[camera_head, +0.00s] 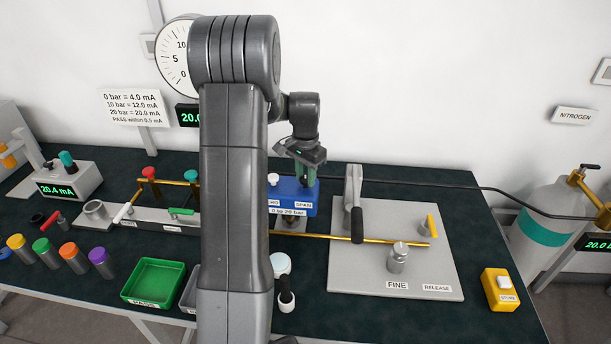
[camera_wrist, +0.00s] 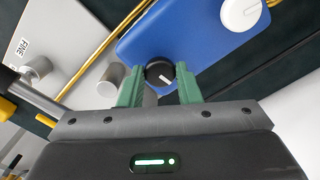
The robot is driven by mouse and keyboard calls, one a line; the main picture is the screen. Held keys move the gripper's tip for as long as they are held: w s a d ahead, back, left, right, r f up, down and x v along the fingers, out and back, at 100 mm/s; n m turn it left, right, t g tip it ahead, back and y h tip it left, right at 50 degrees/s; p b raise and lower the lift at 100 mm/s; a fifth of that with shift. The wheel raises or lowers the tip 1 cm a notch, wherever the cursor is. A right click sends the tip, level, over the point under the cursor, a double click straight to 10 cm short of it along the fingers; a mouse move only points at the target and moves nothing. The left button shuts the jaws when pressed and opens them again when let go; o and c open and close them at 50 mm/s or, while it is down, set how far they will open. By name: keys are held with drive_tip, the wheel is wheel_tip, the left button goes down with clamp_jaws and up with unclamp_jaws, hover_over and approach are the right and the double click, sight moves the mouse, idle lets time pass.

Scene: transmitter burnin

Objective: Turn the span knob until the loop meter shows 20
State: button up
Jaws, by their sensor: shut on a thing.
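The blue transmitter (camera_head: 290,204) stands on the bench behind my arm, with "SPAN" and "0 to 20 bar" labels on its front. In the wrist view, the black span knob (camera_wrist: 158,73) with a white pointer line sits on the blue transmitter (camera_wrist: 190,35), between my green fingers. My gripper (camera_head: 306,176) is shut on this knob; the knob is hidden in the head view. A white knob (camera_head: 273,179) is beside it on the left; it also shows in the wrist view (camera_wrist: 240,13). The loop meter (camera_head: 57,189), a grey box at left, reads 20.4 mA.
A round gauge (camera_head: 175,58) and a partly hidden display (camera_head: 187,115) are behind my arm. A grey plate (camera_head: 430,275) with a lever and a brass pipe lies right of the transmitter. A green tray (camera_head: 153,282) and several coloured caps are at front left.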

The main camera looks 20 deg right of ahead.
sight(305, 178)
drive_tip(key=n, duration=0.4)
idle(0.3)
drive_tip(key=o, duration=1)
drive_tip(key=shift+c, duration=0.2)
wheel_tip(305, 178, up, 14)
drive_tip(key=b, duration=0.2)
drive_tip(key=shift+f, duration=0.1)
